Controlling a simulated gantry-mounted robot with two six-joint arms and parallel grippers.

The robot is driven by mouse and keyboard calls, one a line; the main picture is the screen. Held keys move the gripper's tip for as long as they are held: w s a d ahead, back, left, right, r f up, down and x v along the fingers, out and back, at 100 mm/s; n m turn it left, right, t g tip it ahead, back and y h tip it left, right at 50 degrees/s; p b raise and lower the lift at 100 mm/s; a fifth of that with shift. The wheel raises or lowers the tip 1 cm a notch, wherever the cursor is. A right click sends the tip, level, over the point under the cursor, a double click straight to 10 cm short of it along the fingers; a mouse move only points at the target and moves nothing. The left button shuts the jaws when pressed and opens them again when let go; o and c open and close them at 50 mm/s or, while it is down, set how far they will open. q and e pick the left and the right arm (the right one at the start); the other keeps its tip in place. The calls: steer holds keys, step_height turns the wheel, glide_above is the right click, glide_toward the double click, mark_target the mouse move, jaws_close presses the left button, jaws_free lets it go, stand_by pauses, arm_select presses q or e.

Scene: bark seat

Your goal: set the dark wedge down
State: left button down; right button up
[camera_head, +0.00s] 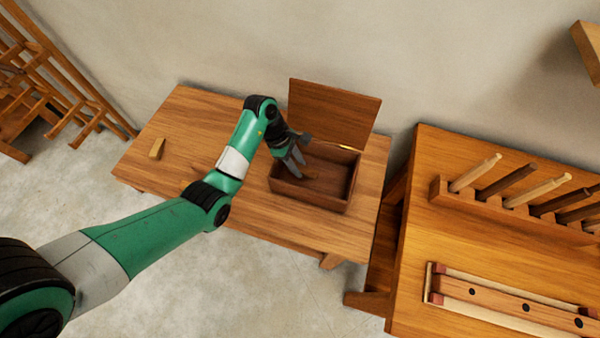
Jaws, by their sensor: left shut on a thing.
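My left gripper (298,160) reaches into the left part of an open wooden box (313,200), its fingers pointing down. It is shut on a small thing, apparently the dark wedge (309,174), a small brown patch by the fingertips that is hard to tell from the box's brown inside. Whether it touches the box floor I cannot tell. The box lid (334,112) stands raised at the back. My right gripper is not in view.
The box stands on a wooden bench (200,118) with a pale wooden block (157,148) at its left. A second bench (420,200) at the right carries a rack of several wooden handles (475,173) and a long wooden piece (500,300). The first bench's left part is mostly clear.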

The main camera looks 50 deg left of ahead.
mark_target(300, 169)
arm_select(q)
steer(key=shift+w+a+f, duration=0.1)
steer(key=shift+w+f, duration=0.35)
steer(key=shift+f, duration=0.1)
step_height(300, 169, down, 3)
steer(key=shift+w+a+r+b, duration=0.1)
steer(key=shift+b, duration=1.05)
steer(key=shift+f, duration=0.3)
steer(key=shift+r, duration=0.1)
steer(key=c, duration=0.5)
jaws_free()
steer(key=shift+c, duration=0.2)
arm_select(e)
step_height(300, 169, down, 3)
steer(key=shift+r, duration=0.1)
